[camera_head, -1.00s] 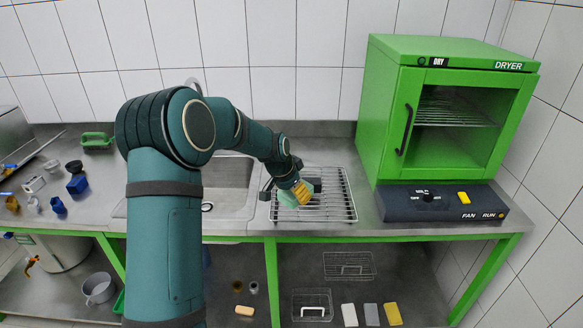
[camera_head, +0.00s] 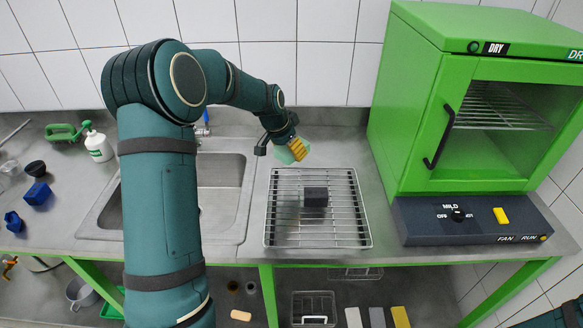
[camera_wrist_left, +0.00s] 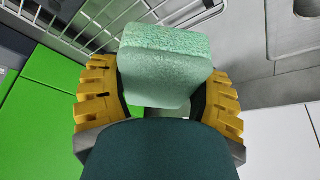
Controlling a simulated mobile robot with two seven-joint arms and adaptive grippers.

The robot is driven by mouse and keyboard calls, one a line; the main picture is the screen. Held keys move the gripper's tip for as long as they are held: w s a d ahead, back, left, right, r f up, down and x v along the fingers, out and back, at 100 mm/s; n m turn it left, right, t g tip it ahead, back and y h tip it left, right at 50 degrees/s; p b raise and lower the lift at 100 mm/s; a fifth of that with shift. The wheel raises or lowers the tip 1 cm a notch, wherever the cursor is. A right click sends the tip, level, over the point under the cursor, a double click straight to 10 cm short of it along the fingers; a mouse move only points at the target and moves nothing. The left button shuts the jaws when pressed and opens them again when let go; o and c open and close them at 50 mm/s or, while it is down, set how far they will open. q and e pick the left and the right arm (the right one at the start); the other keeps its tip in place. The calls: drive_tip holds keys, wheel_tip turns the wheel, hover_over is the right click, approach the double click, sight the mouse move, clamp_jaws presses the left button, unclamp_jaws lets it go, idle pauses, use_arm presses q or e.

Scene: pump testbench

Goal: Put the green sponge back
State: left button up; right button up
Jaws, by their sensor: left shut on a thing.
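The green sponge (camera_head: 284,155) is a pale green block with a rough surface. My left gripper (camera_head: 296,150), with yellow fingers, is shut on it. In the left wrist view the sponge (camera_wrist_left: 165,60) sits between the two yellow fingers and sticks out past them. In the head view the gripper and sponge appear at the back edge of the wire rack (camera_head: 274,212), apparently above the counter. The gripper partly hides the sponge there. My right gripper is out of view.
A dark block (camera_head: 315,196) lies on the rack. The sink (camera_head: 225,190) is left of the rack, and the green dryer (camera_head: 425,80) with its control panel (camera_head: 408,222) is to the right. A white bottle (camera_head: 98,145) and blue parts (camera_head: 37,193) are on the left counter.

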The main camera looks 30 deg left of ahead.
sight(279, 152)
use_arm(q)
drive_tip(key=shift+w+a, duration=0.1)
drive_tip(key=shift+w, duration=0.1)
wheel_tip(279, 152, down, 10)
drive_tip(key=shift+r+b, duration=0.1)
drive_tip(key=shift+b, duration=0.55)
drive_tip(key=o, duration=1.3)
drive_tip(key=p+v, duration=0.1)
drive_tip(key=v, duration=1.1)
drive_tip(key=shift+s, duration=0.1)
